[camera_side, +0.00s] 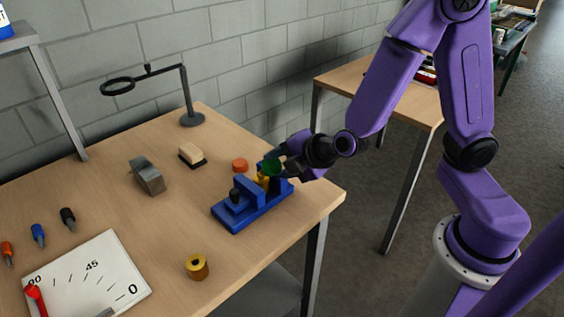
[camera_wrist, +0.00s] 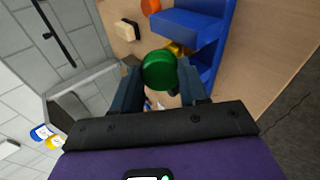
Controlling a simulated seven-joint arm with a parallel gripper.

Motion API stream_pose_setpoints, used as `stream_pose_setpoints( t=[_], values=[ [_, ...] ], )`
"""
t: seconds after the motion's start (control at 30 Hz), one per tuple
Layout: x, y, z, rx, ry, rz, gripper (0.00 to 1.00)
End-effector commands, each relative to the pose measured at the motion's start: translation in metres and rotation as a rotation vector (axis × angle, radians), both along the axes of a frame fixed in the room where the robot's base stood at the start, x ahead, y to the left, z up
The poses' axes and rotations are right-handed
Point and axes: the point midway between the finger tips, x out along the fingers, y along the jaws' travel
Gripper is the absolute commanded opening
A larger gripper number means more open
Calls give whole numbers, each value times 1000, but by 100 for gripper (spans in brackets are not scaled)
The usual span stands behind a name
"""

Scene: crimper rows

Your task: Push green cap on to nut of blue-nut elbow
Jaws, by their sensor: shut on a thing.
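My gripper (camera_side: 278,163) is shut on the round green cap (camera_side: 271,168), which also shows between the two dark fingers in the wrist view (camera_wrist: 158,70). A brass-coloured fitting (camera_side: 262,181), seemingly the elbow, sits in the blue fixture (camera_side: 236,222) near the table's right edge. The cap is at the fitting's top end in the side view. In the wrist view the cap partly covers the brass fitting (camera_wrist: 177,48). I cannot make out a blue nut or tell whether the cap touches it.
An orange cap (camera_side: 240,165) lies just behind the fixture. A grey block (camera_side: 147,175), a tan brush-like block (camera_side: 191,154) and a magnifier stand (camera_side: 191,118) are farther back. A brass cylinder (camera_side: 197,267) stands in front. A white dial board (camera_side: 92,277) lies at front left.

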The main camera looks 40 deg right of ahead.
Motion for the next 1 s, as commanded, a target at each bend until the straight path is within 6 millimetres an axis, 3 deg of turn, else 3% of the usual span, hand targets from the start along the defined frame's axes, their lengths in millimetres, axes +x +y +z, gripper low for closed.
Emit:
stream_pose_setpoints(
  t=[0.3,0.33,0.4,0.77,1.0],
  values=[
    [5,1,-4,-1,0,1,15],
    [5,1,-4,-1,0,1,50],
    [5,1,-4,-1,0,1,72],
    [4,1,-3,0,0,1,73],
    [-13,-1,11,2,-2,2,73]
  ],
)
